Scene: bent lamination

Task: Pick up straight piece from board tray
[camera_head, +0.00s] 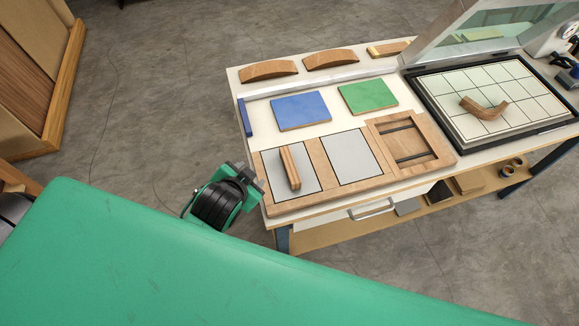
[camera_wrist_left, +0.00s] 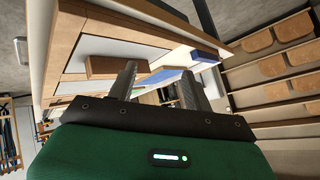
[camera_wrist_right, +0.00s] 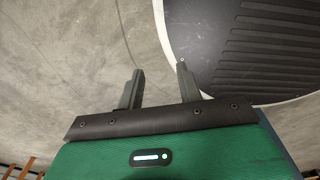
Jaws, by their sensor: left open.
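The straight piece (camera_head: 289,168) is a brown wooden bar on the left grey pad of the wooden board tray (camera_head: 315,160). My left gripper (camera_head: 254,180) is just off the tray's left front edge, apart from the piece. In its own view the left gripper (camera_wrist_left: 160,82) is open and empty. My right gripper (camera_wrist_right: 161,80) is open and empty over bare floor, and is out of the head view.
Behind the tray lie a blue board (camera_head: 301,110), a green board (camera_head: 368,95) and curved wooden pieces (camera_head: 268,69). A bent piece (camera_head: 484,107) rests on a gridded plate under a raised lid (camera_head: 480,42). The tray's middle grey pad (camera_head: 352,156) is empty. A drawer handle (camera_head: 371,210) juts from the front.

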